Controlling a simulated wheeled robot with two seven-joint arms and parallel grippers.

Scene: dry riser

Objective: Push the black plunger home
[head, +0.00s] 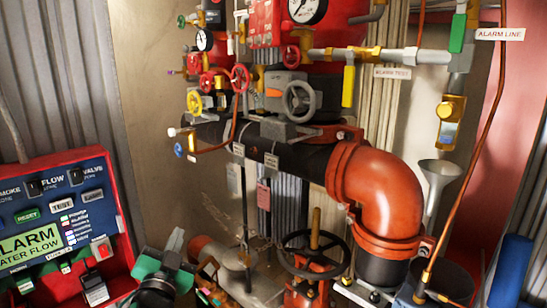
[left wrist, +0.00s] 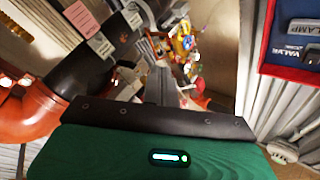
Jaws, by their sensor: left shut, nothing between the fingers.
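I cannot pick out the black plunger with certainty in either view. My left gripper (head: 175,240) is low in the head view, between the red alarm panel (head: 125,212) and the pipework. Its body is green and its grey fingers point up, shut and empty. In the left wrist view the dark fingers of my left gripper (left wrist: 160,82) extend from the green body towards the pipes and small valves. The black horizontal pipe (head: 300,155) with small fittings at its left end is above and behind the gripper in the head view. My right gripper is not in view.
A large orange elbow (head: 385,195) stands at the right. A black handwheel (head: 345,255) is low in the middle, right of my gripper.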

